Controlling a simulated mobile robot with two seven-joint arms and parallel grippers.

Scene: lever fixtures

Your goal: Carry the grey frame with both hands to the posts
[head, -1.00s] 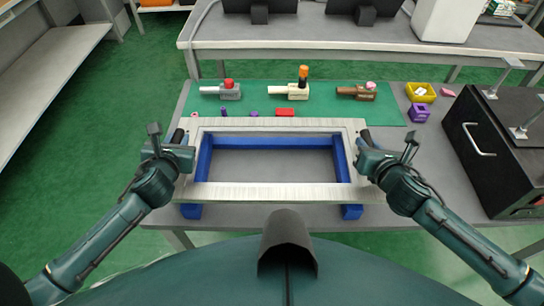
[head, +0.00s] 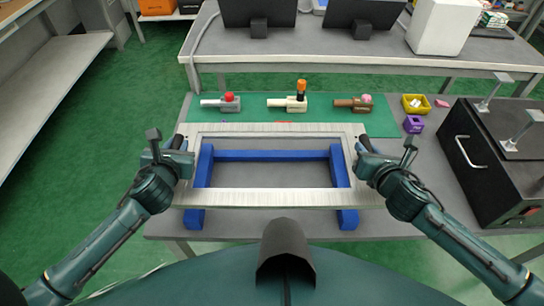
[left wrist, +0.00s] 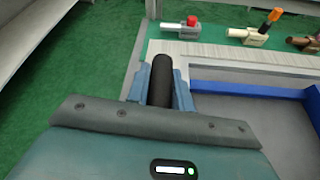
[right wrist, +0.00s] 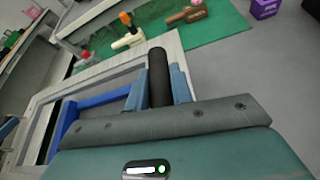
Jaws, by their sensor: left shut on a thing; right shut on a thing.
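The grey frame (head: 278,198) is a flat rectangular ring. It spans between my two grippers, roughly level, over the blue stand (head: 270,156). My left gripper (head: 186,155) is shut on the dark handle (left wrist: 160,82) at the frame's left side. My right gripper (head: 363,156) is shut on the dark handle (right wrist: 158,78) at its right side. The frame overlaps the stand in the head view, and the stand's feet show below its near bar. The gap between frame and stand is hard to judge. I cannot identify any posts with certainty.
Lever fixtures with a red knob (head: 229,98), an orange knob (head: 301,87) and a pink knob (head: 365,99) stand on the green mat (head: 252,101) behind the frame. A yellow bin (head: 415,104), a purple block (head: 413,125) and a black cabinet (head: 480,150) are right.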

